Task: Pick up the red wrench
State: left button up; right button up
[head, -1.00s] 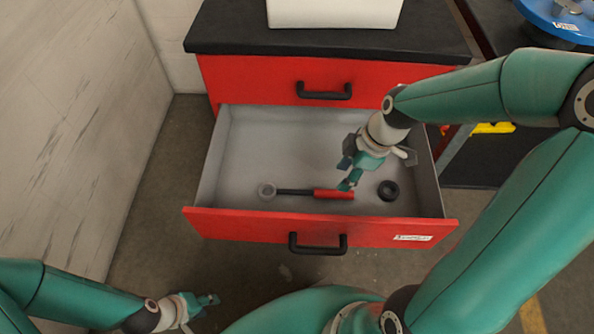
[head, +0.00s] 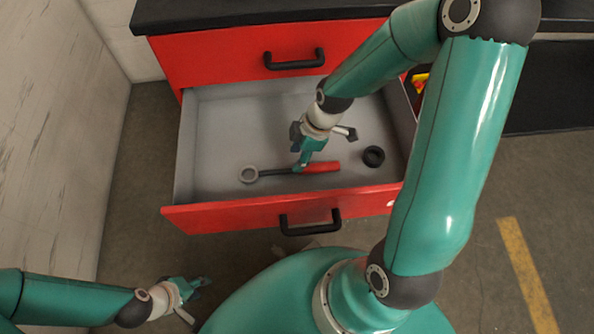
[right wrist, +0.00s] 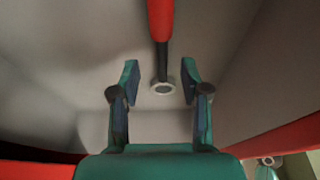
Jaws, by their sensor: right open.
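The red wrench lies in the open drawer, with its red handle (head: 322,167) to the right and a dark shaft leading left to a grey ring end (head: 249,174). My right gripper (head: 303,160) is open above the wrench, over where handle and shaft meet in the head view, hiding part of it. In the right wrist view, the ring end (right wrist: 163,88) shows between the two spread fingers (right wrist: 160,78), with the red handle (right wrist: 160,18) running away at the top. Nothing is in its grip. My left gripper (head: 188,289) is low in front of the drawer, away from the wrench; its jaw state is unclear.
The open drawer (head: 190,150) has grey walls and a red front (head: 240,213) with a black handle (head: 310,222). A black ring (head: 373,156) lies right of the wrench. A closed red drawer (head: 220,62) is above. A pale wall stands at left.

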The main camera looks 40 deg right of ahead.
aim_at(290, 169)
jog(key=shift+b+x, duration=1.05)
jog(key=shift+x, duration=1.95)
jog(key=shift+a, duration=0.15)
grip_shut()
